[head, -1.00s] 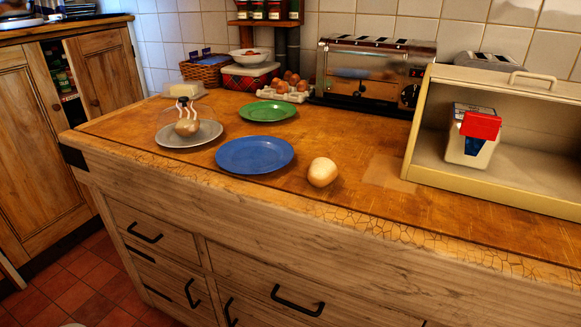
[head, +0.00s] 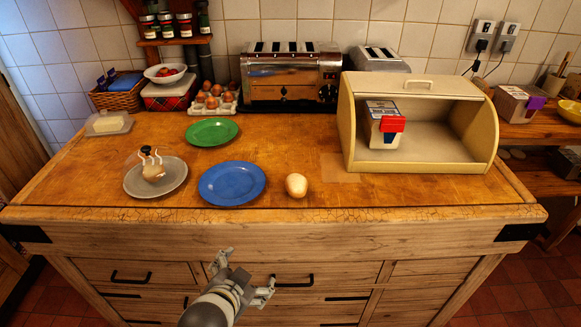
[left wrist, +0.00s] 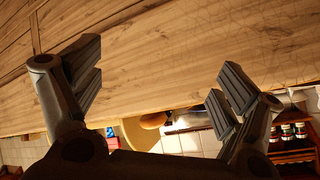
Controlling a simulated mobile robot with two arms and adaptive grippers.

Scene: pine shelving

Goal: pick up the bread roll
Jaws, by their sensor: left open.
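The bread roll (head: 296,185), pale tan and rounded, lies on the wooden worktop (head: 270,150) near its front edge, just right of the blue plate (head: 232,184). My left gripper (head: 246,270) is in front of the drawers, below the worktop edge and apart from the roll. Its fingers are spread with nothing between them. In the left wrist view the open left gripper (left wrist: 160,85) faces the wooden front. A rounded brown shape beyond the edge there may be the roll, but I cannot tell. My right gripper is not in view.
A grey plate (head: 172,188) with a small tan item stands left, a green plate (head: 212,132) behind. The bread bin (head: 420,88) holds a carton with a red part (head: 384,125). A toaster (head: 290,90) stands at the back. The worktop around the roll's right is clear.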

